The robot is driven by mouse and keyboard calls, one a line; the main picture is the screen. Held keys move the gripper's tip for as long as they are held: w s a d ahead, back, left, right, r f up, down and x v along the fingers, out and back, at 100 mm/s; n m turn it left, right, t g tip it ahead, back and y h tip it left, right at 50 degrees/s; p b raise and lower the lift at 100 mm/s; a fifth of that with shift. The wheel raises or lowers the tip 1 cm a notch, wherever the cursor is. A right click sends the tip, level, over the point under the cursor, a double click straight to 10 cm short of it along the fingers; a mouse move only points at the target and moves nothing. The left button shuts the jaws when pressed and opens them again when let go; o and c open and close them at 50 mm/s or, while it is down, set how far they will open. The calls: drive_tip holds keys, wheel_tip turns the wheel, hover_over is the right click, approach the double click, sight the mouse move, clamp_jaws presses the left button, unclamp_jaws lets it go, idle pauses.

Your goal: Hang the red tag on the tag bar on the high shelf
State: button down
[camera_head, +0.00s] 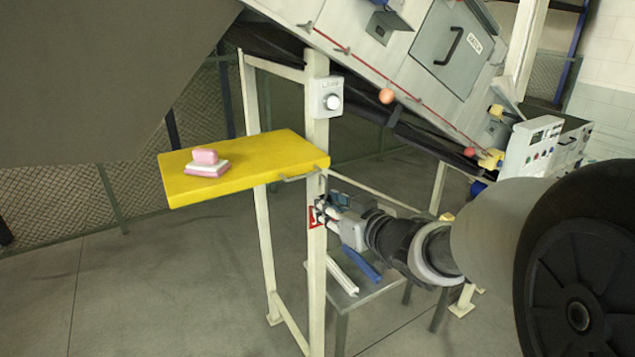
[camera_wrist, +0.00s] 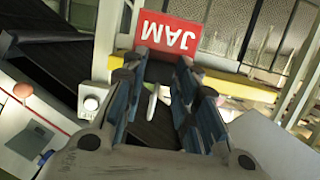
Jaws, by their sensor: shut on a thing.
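The red tag (camera_head: 315,217) is in my gripper (camera_head: 328,212), below the yellow high shelf and in front of the cream post. In the wrist view the tag (camera_wrist: 196,32) is seen upside down, with white letters JAM, at the tips of my gripper's blue-grey fingers (camera_wrist: 160,62). The fingers are shut on its edge. The tag bar (camera_head: 302,177) is a thin grey rod at the front right edge of the high shelf (camera_head: 245,172). The tag is lower than the bar and apart from it. The tag's hanging hole or loop cannot be made out.
A pink and white stack (camera_head: 207,163) sits on the shelf. The cream post (camera_head: 317,120) carries a grey button box (camera_head: 326,97). A low table (camera_head: 355,290) with blue and white bars stands under my arm. A sloping conveyor machine (camera_head: 420,50) fills the upper right.

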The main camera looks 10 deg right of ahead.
idle(0.4)
drive_tip(key=shift+w+a, duration=0.25)
drive_tip(key=shift+w, duration=0.45)
drive_tip(key=shift+w+a, duration=0.25)
drive_tip(key=shift+w, duration=0.4)
drive_tip(key=shift+w+a, duration=0.25)
drive_tip(key=shift+w, duration=0.55)
drive_tip(key=shift+w+a, duration=0.25)
drive_tip(key=shift+w, duration=0.6)
drive_tip(key=shift+w+a, duration=0.25)
drive_tip(key=shift+w, duration=0.55)
drive_tip(key=shift+f+b, duration=0.8)
drive_tip(key=shift+f, duration=0.4)
drive_tip(key=c, duration=1.2)
unclamp_jaws()
